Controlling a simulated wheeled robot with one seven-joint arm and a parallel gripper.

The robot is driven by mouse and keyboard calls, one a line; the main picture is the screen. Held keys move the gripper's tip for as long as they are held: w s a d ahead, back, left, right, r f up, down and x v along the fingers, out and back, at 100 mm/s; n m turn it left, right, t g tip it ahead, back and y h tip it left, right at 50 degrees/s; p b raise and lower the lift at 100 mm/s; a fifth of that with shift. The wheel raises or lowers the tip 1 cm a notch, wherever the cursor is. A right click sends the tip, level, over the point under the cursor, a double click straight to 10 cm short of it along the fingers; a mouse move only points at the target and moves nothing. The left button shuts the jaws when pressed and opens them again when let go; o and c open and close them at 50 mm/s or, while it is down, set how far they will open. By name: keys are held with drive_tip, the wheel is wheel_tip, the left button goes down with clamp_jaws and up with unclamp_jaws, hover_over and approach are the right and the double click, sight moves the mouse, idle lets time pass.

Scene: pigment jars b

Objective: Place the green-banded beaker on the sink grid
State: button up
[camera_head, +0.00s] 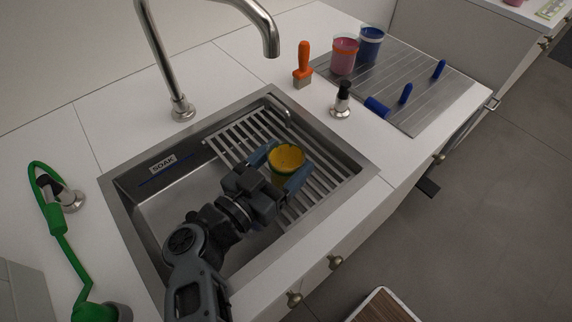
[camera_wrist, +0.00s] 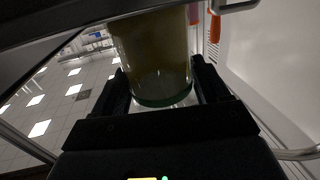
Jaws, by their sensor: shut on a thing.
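In the wrist view the beaker (camera_wrist: 155,60) is close up, with a green band (camera_wrist: 165,98) at one end. My gripper (camera_head: 284,172) is shut on the beaker, with a finger on each side of it. The beaker appears above the sink grid (camera_head: 232,139), a slatted metal rack across the right part of the sink. I cannot tell whether its base touches the slats.
The sink's left basin (camera_head: 165,205) is open, with a SOAK label on its wall. A tall faucet (camera_head: 165,70) arches behind. A ribbed drainboard (camera_head: 425,100) at the right holds pink (camera_head: 343,55) and blue (camera_head: 369,44) jars and blue tools. An orange-handled brush (camera_head: 303,65) stands behind the sink.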

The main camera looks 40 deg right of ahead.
drive_tip(key=o, duration=1.2)
drive_tip(key=shift+a, duration=0.15)
drive_tip(key=a+b, duration=0.1)
drive_tip(key=a, duration=0.2)
drive_tip(key=s+a, duration=0.1)
drive_tip(key=a, duration=0.2)
drive_tip(key=shift+s+b, duration=0.1)
drive_tip(key=shift+b, duration=0.3)
drive_tip(key=shift+s+a, duration=0.15)
drive_tip(key=shift+a, duration=0.4)
drive_tip(key=shift+r, duration=0.1)
